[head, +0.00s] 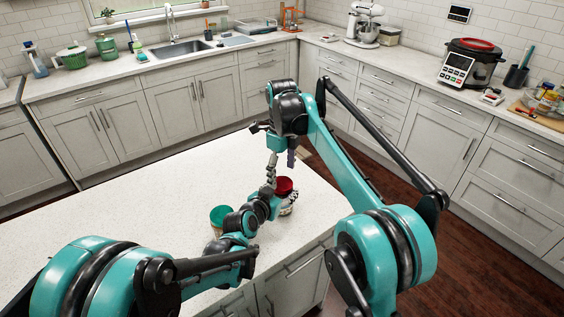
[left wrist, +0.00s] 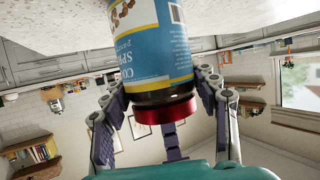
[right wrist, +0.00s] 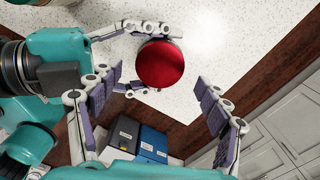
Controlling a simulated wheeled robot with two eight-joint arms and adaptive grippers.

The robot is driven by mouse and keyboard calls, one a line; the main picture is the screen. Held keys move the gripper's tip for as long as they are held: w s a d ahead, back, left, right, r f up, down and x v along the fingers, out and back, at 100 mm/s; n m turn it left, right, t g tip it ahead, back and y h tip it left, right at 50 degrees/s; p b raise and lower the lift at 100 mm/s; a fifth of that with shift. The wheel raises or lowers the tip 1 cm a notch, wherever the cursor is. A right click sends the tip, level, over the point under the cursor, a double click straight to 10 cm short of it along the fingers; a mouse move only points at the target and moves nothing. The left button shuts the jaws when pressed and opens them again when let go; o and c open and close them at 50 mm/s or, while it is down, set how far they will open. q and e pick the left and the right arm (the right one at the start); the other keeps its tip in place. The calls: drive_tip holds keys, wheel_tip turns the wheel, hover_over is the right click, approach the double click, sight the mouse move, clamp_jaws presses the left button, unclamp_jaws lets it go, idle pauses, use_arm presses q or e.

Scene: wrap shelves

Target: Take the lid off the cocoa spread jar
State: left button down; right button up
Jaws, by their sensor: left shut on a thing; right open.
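The cocoa spread jar has a red lid (head: 284,186) and stands on the white island counter. In the left wrist view, the jar (left wrist: 152,45) shows its blue label, dark contents and red lid (left wrist: 166,110). My left gripper (left wrist: 165,88) is shut around the jar's sides. The right wrist view shows the red lid (right wrist: 160,63) from above, on the jar, with left gripper fingers beside it. My right gripper (right wrist: 160,88) is open and empty above the jar, its fingers apart from the lid. In the head view my right gripper (head: 275,148) points down over the lid.
The island's left part is clear. Blue and dark boxes (right wrist: 152,140) show below the island edge in the right wrist view.

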sight(282, 183)
drive_tip(key=shift+f, duration=1.55)
drive_tip(key=c, duration=1.2)
drive_tip(key=n, duration=0.7)
drive_tip(key=shift+c, duration=0.2)
drive_tip(key=o, duration=1.3)
drive_tip(key=shift+r, duration=0.1)
